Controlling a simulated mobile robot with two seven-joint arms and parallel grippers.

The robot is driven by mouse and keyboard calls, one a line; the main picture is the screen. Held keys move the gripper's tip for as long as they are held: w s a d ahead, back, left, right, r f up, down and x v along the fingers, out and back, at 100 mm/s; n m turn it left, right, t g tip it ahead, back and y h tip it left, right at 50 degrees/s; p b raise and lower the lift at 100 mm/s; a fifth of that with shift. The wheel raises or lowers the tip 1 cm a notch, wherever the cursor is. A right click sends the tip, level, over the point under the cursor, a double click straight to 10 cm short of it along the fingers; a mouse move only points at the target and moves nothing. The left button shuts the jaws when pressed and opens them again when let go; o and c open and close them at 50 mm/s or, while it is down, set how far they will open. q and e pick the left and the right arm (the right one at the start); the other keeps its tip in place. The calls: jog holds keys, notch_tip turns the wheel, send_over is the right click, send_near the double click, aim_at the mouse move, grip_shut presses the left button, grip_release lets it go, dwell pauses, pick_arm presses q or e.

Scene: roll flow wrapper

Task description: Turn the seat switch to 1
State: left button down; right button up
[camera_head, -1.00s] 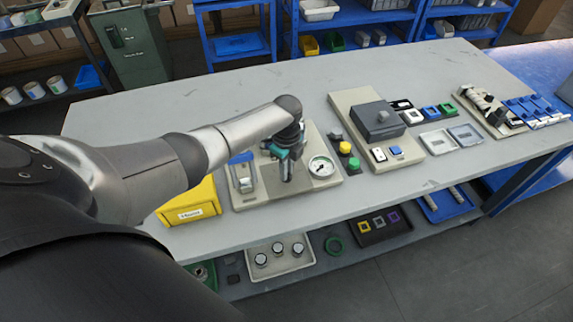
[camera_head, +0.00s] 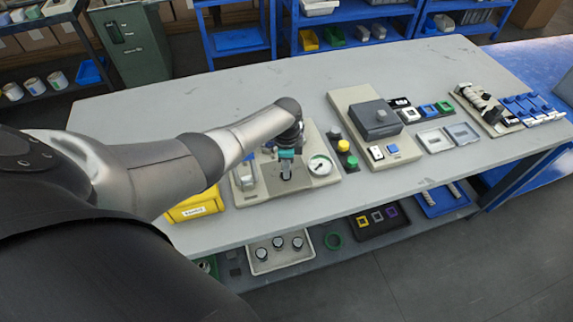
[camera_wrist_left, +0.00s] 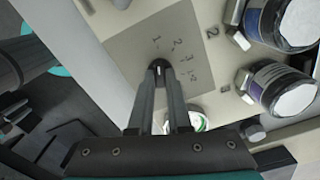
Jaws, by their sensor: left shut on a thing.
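The seat switch's small dark knob (camera_wrist_left: 160,66) shows in the left wrist view on a grey plate (camera_wrist_left: 130,48) with printed marks that read like 1, 2, 3. My left gripper (camera_wrist_left: 161,72) is shut on the knob, with both fingertips at it. The knob is mostly hidden between the fingers, so I cannot tell which mark it points to. In the head view, my left gripper (camera_head: 287,173) points down at the beige panel (camera_head: 262,197), left of the round gauge (camera_head: 320,165). My right gripper is not in view.
A yellow bin (camera_head: 195,206) stands left of the panel, near the table's front edge. Yellow and green buttons (camera_head: 347,152) and a beige board with a dark grey box (camera_head: 375,118) are to the right. Capped cylinders (camera_wrist_left: 285,88) sit close to the knob. The back of the table is clear.

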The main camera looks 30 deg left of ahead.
pick_arm(q)
jog(key=shift+a, duration=0.1)
dwell(0.3)
jog(key=c, duration=0.9)
grip_release()
jog(key=shift+o, duration=0.2)
jog(key=shift+r, duration=0.1)
notch_tip(320, 180, up, 15)
jog(key=p, duration=0.4)
